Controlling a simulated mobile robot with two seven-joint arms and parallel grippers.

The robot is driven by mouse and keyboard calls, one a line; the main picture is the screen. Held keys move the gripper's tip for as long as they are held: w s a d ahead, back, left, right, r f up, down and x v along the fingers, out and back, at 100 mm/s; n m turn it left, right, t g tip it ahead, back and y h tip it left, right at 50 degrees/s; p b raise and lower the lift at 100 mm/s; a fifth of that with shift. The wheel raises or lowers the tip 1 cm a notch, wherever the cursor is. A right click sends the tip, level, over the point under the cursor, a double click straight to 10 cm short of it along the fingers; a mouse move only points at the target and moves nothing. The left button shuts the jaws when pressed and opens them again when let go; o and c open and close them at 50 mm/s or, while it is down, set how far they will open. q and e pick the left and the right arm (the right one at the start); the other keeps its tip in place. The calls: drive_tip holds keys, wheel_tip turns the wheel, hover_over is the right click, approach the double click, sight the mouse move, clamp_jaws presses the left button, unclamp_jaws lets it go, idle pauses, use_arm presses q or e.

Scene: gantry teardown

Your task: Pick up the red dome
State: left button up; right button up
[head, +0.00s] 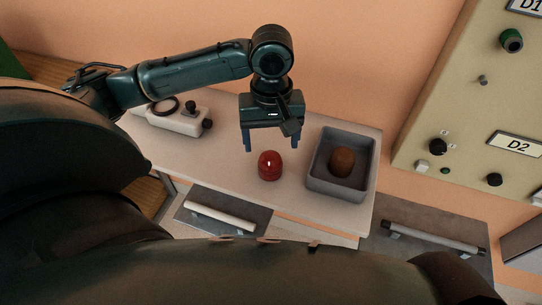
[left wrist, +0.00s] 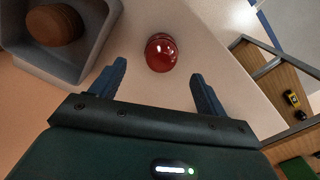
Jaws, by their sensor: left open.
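The red dome (head: 270,166) is a small glossy red piece standing on the pale worktop, left of the grey bin. It also shows in the left wrist view (left wrist: 161,52), just beyond the fingertips and between their lines. My left gripper (head: 270,146) is open and empty, above and slightly behind the dome, with its fingers pointing down. Its two blue fingers show apart in the left wrist view (left wrist: 158,76), with nothing between them. My right gripper is not in view.
A grey bin (head: 316,180) holding a brown round object (head: 342,161) stands to the right of the dome. A white device with black knobs (head: 178,122) sits at the back left. A beige panel (head: 455,110) with knobs rises at right. The worktop around the dome is clear.

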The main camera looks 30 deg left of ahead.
use_arm(q)
drive_tip(key=shift+a+f, duration=0.15)
drive_tip(key=shift+f, duration=2.65)
drive_tip(key=shift+c, duration=0.2)
drive_tip(key=c, duration=1)
